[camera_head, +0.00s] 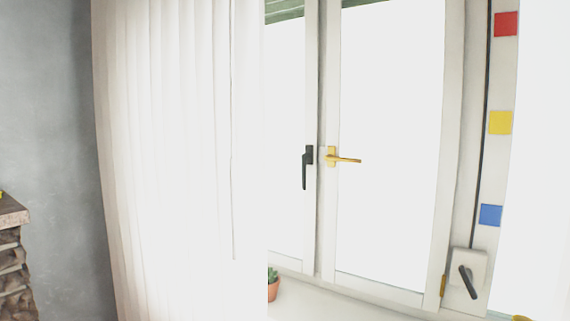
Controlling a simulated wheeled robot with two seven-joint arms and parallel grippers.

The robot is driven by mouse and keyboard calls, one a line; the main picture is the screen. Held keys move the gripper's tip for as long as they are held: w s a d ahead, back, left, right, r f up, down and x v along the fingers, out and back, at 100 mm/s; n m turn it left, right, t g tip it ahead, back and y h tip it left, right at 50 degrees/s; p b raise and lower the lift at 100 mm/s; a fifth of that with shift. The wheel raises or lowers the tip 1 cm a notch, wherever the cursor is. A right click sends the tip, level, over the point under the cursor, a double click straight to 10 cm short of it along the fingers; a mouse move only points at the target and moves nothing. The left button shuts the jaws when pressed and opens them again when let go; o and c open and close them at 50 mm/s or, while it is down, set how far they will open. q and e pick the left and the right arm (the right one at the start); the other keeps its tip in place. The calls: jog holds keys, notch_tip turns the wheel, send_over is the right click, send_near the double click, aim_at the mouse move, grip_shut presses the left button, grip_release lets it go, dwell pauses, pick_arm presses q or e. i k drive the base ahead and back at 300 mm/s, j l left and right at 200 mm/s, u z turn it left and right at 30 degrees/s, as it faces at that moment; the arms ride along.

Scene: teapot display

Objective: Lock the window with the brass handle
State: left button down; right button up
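A white-framed window (331,220) fills the middle and right of the head view. The brass handle (345,158) sits on the middle upright of the frame, and its lever points right, roughly level. A black handle (307,168) sits just left of it on the neighbouring sash, with its lever pointing down. The window sashes appear closed. Neither of my grippers is in view.
A white curtain (170,160) covers the window's left side. A potted plant (272,285) stands on the white sill (330,303). A white box with a dark lever (467,280) is at lower right, below red, yellow and blue squares. A stone-and-brick ledge (12,212) is at far left.

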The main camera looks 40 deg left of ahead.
aim_at(329, 158)
jog(key=u, duration=0.8)
